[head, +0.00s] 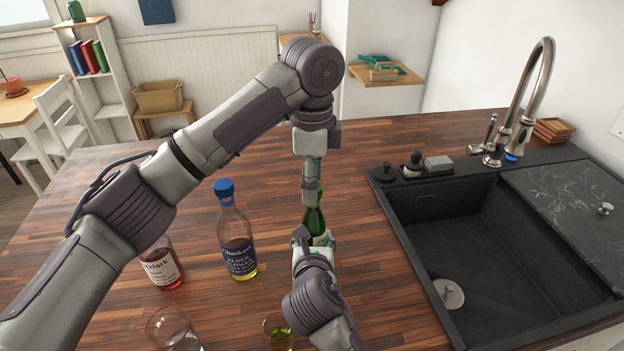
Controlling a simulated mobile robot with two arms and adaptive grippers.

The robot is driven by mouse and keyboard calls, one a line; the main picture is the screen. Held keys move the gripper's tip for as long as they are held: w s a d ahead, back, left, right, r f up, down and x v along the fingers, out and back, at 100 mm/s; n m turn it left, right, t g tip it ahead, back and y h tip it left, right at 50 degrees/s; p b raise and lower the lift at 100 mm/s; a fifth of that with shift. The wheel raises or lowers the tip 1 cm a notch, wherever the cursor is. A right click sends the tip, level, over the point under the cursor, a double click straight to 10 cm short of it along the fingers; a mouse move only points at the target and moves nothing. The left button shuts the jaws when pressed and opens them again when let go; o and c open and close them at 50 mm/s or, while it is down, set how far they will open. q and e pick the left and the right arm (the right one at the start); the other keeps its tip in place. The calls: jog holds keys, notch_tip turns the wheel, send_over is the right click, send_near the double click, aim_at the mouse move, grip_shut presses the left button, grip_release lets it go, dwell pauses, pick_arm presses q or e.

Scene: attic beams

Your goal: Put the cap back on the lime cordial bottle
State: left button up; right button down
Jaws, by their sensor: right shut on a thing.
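A green glass bottle (314,219), likely the lime cordial, stands upright on the wooden counter near the middle of the head view. Its label is mostly hidden, so I cannot read it. My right gripper (314,240) is shut on the lower part of this bottle. My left gripper (311,190) points straight down at the bottle's neck and hides most of its top. I cannot tell whether its fingers are open or shut. No cap for the green bottle can be made out.
A blue-capped elderflower bottle (238,243) stands left of the green one. A red-liquid bottle (163,268) is farther left, its top behind my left arm. Two glasses, one clear (172,328) and one with greenish liquid (278,333), stand in front. A black sink (490,255) lies right.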

pick_arm(q)
notch_tip(320, 180, up, 12)
dwell(0.7)
pick_arm(e)
jog(key=shift+c, duration=1.6)
grip_release()
jog(key=v, duration=1.2)
